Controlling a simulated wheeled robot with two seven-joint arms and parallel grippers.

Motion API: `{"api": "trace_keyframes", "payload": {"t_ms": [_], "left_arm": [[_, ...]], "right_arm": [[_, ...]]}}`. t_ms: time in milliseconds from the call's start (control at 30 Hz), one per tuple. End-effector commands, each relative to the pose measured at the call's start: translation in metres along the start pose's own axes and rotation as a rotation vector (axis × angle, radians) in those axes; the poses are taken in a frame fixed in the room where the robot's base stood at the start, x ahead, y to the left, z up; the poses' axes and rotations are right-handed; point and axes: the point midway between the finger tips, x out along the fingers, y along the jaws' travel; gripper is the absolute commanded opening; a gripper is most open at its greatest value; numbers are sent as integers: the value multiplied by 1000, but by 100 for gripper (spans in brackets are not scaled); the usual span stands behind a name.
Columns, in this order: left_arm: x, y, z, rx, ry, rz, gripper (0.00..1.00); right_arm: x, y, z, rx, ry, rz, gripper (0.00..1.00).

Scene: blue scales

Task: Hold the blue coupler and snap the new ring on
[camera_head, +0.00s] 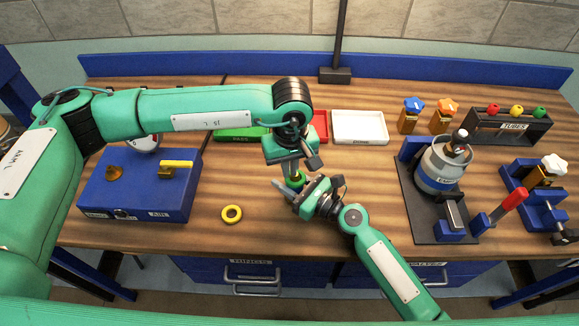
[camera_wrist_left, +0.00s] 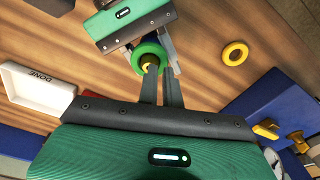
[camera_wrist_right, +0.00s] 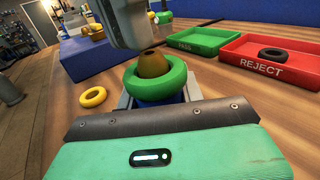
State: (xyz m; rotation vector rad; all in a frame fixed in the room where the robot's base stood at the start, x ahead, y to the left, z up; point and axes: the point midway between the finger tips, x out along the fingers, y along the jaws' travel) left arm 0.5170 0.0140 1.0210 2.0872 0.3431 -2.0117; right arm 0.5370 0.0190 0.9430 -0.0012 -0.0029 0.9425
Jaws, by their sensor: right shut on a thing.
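My right gripper (camera_head: 318,195) is shut on the blue coupler (camera_wrist_right: 158,101), near the middle of the bench. The coupler mostly hides behind the ring and gripper. Its brass nose (camera_wrist_right: 153,64) points up. A green ring (camera_wrist_right: 158,80) sits around it; I cannot tell if it is fully seated. The ring also shows in the head view (camera_head: 295,178) and left wrist view (camera_wrist_left: 137,59). My left gripper (camera_wrist_left: 161,72) is just above and beside the ring, its fingers close together. I cannot tell whether they touch it or hold anything.
A yellow ring (camera_head: 231,213) lies on bare wood at left, near a blue stand (camera_head: 130,195). A red REJECT tray (camera_wrist_right: 290,73) holds a black ring (camera_wrist_right: 273,53); a green tray (camera_wrist_right: 200,40) adjoins it. A white tray (camera_head: 360,128) and a dark fixture (camera_head: 420,222) stand further right.

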Motion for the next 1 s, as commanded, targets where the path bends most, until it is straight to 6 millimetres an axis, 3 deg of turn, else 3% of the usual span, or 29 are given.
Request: {"api": "trace_keyframes", "payload": {"t_ms": [500, 800, 867, 1000], "left_arm": [[-40, 0, -2, 0, 1, 2, 7], [-46, 0, -2, 0, 0, 1, 7], [-46, 0, -2, -1, 0, 1, 14], [-48, 1, -2, -37, -1, 1, 42]], "right_arm": [[-2, -1, -6, 1, 10, -2, 8], [-2, -1, -6, 1, 10, -2, 8], [-2, -1, -6, 1, 10, -2, 8], [-2, -1, -6, 1, 11, -2, 8]]}}
